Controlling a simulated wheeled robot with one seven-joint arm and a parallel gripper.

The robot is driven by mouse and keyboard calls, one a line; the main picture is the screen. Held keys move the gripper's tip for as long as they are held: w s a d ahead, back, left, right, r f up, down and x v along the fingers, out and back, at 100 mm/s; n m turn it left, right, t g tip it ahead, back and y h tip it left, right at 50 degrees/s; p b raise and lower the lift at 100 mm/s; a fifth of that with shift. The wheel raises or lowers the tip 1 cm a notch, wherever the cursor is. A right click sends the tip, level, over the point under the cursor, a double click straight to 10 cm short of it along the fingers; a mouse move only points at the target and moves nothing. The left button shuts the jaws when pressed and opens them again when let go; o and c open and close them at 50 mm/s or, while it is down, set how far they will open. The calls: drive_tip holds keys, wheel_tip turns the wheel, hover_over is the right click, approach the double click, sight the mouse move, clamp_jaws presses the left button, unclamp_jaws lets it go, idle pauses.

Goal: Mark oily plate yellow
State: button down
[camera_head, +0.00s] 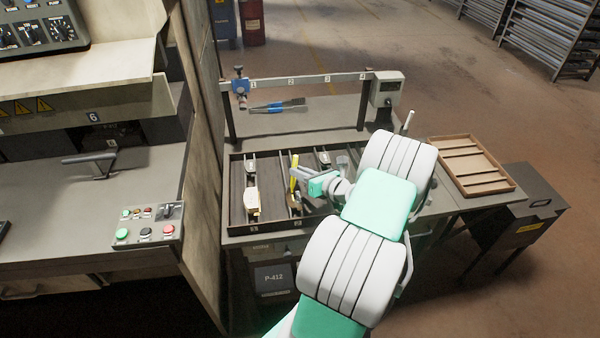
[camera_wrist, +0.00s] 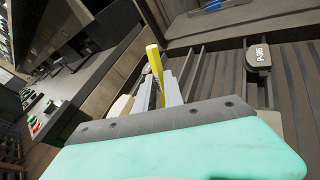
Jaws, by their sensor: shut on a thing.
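My gripper (camera_head: 300,181) is over the middle of a dark slotted tray (camera_head: 236,222) on the bench. It is shut on a yellow marker (camera_head: 294,170), which stands roughly upright; it also shows between the fingers in the wrist view (camera_wrist: 154,60). Several brake shoe parts stand in the tray: a pale one (camera_head: 251,203) left of the marker, and others partly hidden by my arm. The wrist view shows a part labelled P-305 (camera_wrist: 258,57) right of the marker. I cannot tell which plate is oily, nor whether the marker tip touches one.
A numbered rail (camera_head: 310,80) spans the back of the bench, with a blue-handled tool (camera_head: 277,107) near it. A wooden compartment tray (camera_head: 508,184) sits at the right. A machine with a button panel (camera_head: 150,222) stands close on the left.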

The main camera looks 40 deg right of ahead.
wheel_tip(320, 180, up, 7)
drive_tip(key=p, duration=0.7)
idle(0.5)
